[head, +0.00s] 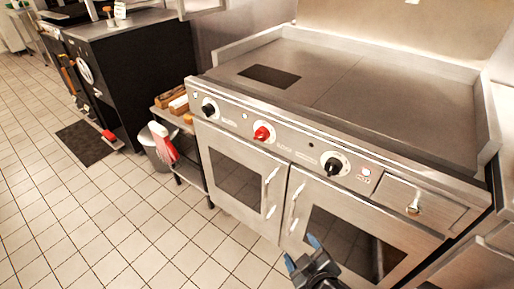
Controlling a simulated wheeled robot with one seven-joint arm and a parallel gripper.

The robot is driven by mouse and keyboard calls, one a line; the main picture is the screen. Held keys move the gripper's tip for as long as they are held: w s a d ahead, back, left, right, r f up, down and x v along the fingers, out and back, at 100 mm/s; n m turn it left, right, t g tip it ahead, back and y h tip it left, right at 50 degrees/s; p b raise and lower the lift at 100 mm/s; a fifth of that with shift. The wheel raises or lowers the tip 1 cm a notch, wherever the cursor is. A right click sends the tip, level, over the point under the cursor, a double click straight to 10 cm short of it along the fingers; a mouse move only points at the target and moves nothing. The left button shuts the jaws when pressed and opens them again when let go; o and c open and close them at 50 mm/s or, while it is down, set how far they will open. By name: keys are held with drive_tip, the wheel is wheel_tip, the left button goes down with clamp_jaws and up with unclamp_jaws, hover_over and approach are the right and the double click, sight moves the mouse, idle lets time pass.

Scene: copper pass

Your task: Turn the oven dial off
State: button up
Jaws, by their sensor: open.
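The oven range (225,130) fills the right half of the head view, with a control strip along its front top edge. Three dials sit on the strip: a black dial (209,110) at left, a red dial (262,134) in the middle and a black dial (334,167) at right. I cannot tell which is the oven dial or read the labels. A small light (367,172) glows right of the right dial. My gripper (301,252) is at the bottom, blue fingertips apart, empty, in front of the oven doors and below the dials, apparently touching nothing.
Two oven doors with vertical handles (270,189) are closed below the strip. A small drawer (430,197) is at right. A low shelf (180,150), a bin (157,158) and a black cabinet (145,80) stand left. The tiled floor (90,215) is open at left.

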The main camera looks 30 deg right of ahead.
drive_tip(key=w+d+f+m+h+b, duration=0.1)
drive_tip(key=w+h, duration=0.1)
drive_tip(key=w, duration=0.3)
drive_tip(key=w+d+f+h+b, duration=0.1)
drive_tip(key=w+h+b, duration=0.1)
drive_tip(key=w, duration=0.4)
drive_tip(key=m+g+h+b, duration=0.5)
drive_tip(key=m+h+b, duration=0.1)
drive_tip(key=m+h, duration=0.25)
approach(261, 135)
drive_tip(key=w+d+f, duration=0.2)
drive_tip(key=x, duration=0.6)
drive_tip(key=shift+d+n, duration=0.35)
drive_tip(key=shift+d, duration=0.1)
drive_tip(key=shift+r, duration=0.15)
drive_tip(key=c, duration=1)
